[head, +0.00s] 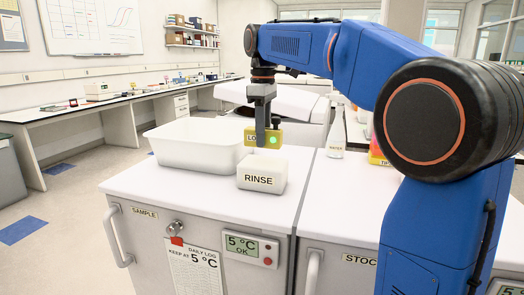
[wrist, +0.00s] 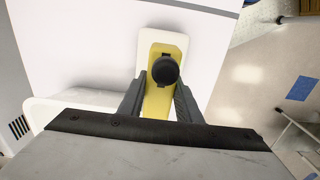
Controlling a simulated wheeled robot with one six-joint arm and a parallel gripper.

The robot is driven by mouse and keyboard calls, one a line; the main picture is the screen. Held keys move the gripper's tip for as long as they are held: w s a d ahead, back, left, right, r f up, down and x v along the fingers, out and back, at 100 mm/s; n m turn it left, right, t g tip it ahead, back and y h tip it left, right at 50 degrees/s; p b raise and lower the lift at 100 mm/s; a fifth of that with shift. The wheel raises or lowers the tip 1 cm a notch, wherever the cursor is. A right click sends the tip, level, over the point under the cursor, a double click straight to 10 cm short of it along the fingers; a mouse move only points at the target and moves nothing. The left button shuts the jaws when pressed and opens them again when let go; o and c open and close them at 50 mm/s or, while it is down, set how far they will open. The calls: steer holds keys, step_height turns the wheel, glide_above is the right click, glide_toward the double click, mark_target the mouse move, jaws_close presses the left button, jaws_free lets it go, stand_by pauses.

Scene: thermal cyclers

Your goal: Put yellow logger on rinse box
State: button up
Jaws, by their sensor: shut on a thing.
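The yellow logger (head: 250,139) has a label, partly hidden by my fingers, and a green light; in the wrist view (wrist: 157,104) a round black knob shows on it. My gripper (head: 264,134) points down and is shut on the logger, with one finger on each side in the wrist view (wrist: 160,88). The white rinse box (head: 262,173), labelled RINSE, stands on the white cabinet top. The logger is over the box's rear part in the head view, and a rim of the box (wrist: 186,40) shows around it in the wrist view. I cannot tell whether they touch.
A white open tub (head: 190,148) stands close behind and left of the rinse box. A water bottle (head: 336,133) and an orange-yellow tip box (head: 376,154) are to the right. The cabinet top (head: 230,203) is clear in front, above the SAMPLE door.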

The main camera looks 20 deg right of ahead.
steer(key=shift+f, duration=2.35)
steer(key=shift+f, duration=0.1)
steer(key=o, duration=1.1)
step_height(320, 180, up, 12)
steer(key=shift+r, duration=0.15)
